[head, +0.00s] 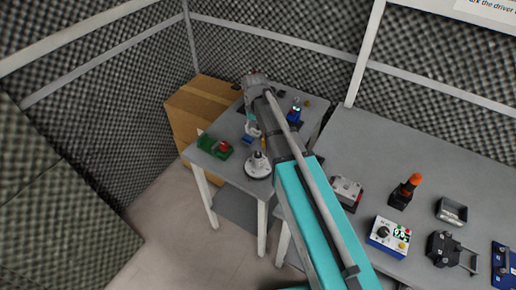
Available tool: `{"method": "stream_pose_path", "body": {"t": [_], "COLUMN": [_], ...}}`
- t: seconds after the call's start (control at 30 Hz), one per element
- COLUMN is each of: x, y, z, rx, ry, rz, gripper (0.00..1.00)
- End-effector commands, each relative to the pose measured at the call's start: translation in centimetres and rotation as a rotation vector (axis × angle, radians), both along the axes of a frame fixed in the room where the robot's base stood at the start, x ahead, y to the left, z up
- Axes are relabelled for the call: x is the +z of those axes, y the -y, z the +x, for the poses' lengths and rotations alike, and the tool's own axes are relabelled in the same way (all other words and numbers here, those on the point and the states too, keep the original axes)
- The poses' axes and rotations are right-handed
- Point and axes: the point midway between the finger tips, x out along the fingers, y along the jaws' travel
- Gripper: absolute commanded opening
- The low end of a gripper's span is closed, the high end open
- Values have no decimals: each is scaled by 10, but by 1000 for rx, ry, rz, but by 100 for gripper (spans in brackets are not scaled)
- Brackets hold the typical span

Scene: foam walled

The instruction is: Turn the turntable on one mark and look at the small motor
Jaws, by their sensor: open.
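A round white disc (258,169) on the far grey table looks like the turntable. A small grey and dark upright thing (260,157) stands on it, which may be the small motor; its details and any marks are too small to read. My arm reaches from the bottom of the head view over the far table. My gripper (251,124) is at its far end, behind the disc in the picture and apart from it. It looks open and empty, though the fingers are small and partly hidden by my arm.
A green tray (208,144) with a red thing (224,146) lies left of the disc. A blue device (295,110) stands at the back right. A cardboard box (190,110) is behind. The right bench holds a control box (388,236) and an orange-handled tool (408,188). Foam walls enclose the place.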

Motion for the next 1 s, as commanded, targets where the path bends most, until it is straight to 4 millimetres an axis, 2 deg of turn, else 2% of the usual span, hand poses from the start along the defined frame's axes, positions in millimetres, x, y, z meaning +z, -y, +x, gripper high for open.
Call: {"method": "stream_pose_path", "body": {"t": [0.47,1.0], "x": [-5,-41], "y": [2,2], "z": [0,0], "rx": [-2,-3], "ry": [0,0], "rz": [0,0], "gripper": [62,62]}}
